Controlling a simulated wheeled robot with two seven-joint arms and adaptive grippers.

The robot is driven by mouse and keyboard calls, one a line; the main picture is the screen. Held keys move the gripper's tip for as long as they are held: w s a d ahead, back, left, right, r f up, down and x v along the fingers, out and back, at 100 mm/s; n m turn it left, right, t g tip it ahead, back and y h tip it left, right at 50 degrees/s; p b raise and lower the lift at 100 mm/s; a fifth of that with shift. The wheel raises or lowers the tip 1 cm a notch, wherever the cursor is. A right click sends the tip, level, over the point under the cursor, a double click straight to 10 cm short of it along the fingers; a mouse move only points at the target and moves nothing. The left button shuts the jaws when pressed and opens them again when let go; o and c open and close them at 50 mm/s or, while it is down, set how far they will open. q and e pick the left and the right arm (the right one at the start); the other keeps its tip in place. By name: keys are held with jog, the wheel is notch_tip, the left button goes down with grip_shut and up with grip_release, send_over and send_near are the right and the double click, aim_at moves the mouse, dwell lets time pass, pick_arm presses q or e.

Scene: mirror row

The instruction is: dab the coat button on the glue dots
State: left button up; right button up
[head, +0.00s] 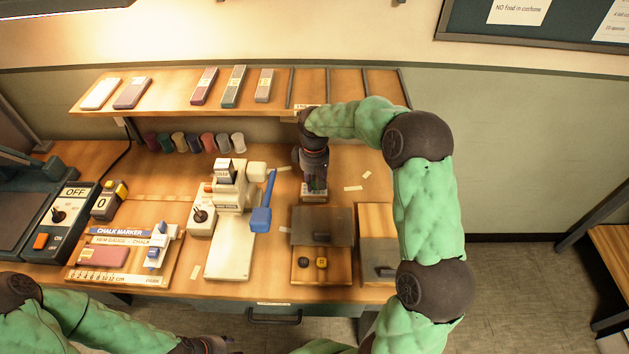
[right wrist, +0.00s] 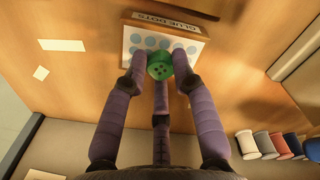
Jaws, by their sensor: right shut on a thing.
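The green coat button (right wrist: 160,66), round with small holes, is held between the fingertips of my right gripper (right wrist: 160,72). The glue dots card (right wrist: 164,40) is pale with rows of blue dots and a "GLUE DOTS" label. The button shows over the near edge of the card and hides some dots. I cannot tell whether it touches the card. In the head view my right gripper (head: 314,182) points down over the card (head: 314,199), which it partly hides. Only a dark part of my left gripper (head: 208,346) shows at the bottom edge.
A white press with a blue lever (head: 262,216) stands left of the card. A wooden tray with a grey lid (head: 322,226) lies in front, with two small buttons. Several spools (head: 194,143) line the back below a shelf (head: 180,90). Paper scraps (head: 353,188) lie to the right.

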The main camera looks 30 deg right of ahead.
aim_at(315, 184)
jog(key=shift+f, duration=0.5)
dwell(0.5)
jog(key=shift+f, duration=0.15)
dwell(1.3)
jog(key=shift+r+p, duration=2.75)
jog(key=shift+r, duration=0.9)
jog(key=shift+f, duration=0.1)
